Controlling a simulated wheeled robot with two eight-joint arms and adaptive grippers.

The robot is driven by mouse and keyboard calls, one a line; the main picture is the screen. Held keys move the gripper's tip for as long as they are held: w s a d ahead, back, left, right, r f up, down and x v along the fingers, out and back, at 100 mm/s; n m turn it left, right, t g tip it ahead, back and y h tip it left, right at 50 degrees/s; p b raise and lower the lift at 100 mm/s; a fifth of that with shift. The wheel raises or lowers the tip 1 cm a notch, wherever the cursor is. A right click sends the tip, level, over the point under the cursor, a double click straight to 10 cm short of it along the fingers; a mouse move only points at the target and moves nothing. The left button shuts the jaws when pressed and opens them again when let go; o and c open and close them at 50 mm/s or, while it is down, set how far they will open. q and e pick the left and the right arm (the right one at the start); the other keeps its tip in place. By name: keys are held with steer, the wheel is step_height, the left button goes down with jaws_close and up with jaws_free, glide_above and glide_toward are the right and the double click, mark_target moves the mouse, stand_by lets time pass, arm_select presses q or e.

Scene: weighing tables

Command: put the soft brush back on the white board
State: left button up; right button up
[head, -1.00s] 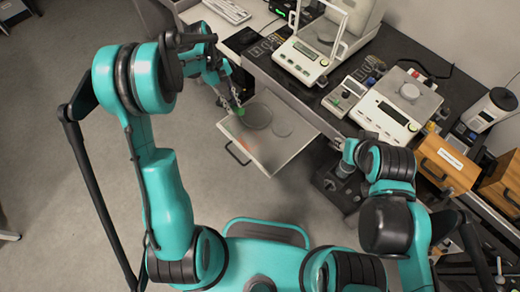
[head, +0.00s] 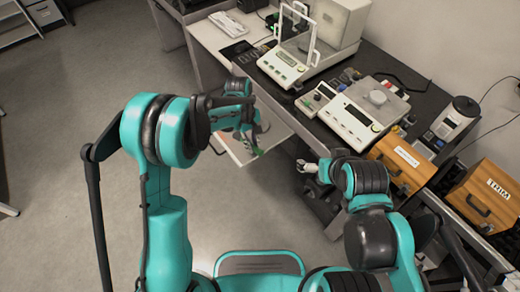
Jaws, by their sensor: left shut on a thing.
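My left gripper (head: 256,143) is over the pulled-out, pale drawer-like panel (head: 284,134), below the front edge of the dark bench. It is shut on what seems to be the soft brush (head: 258,152), of which only a small green part shows. My arm hides the rest, and I cannot tell whether it touches the panel. This panel may be the white board, but I cannot be sure. My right gripper (head: 308,167) is in front of the bench, right of the panel; its jaws are too small to read.
A balance with a glass shield (head: 285,66) and a second balance (head: 357,122) stand on the dark bench (head: 330,76). A small device (head: 317,99) sits between them. Wooden boxes (head: 402,162) (head: 484,198) are at the right. Open floor lies at the left.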

arm_select(q)
steer(key=d+f+m+t+y, duration=0.1)
steer(key=d+f, duration=0.2)
steer(key=d, duration=0.7)
steer(key=shift+t+y, duration=0.3)
steer(key=w+a+f+b, duration=0.1)
steer(key=w+a+f, duration=0.1)
steer(key=w+a+f+b, duration=0.1)
steer(key=w+a+f, duration=0.1)
steer(key=w, duration=0.1)
steer(key=w+a+f+b, duration=0.1)
steer(key=w+a+f, duration=0.1)
steer(key=w+f, duration=0.1)
steer(key=shift+a+b, duration=0.35)
steer(key=shift+a, duration=0.05)
steer(key=shift+f+b, duration=0.85)
steer(key=shift+f, duration=1.1)
steer(key=shift+f, duration=0.1)
steer(key=o, duration=0.9)
steer(key=shift+c, duration=0.2)
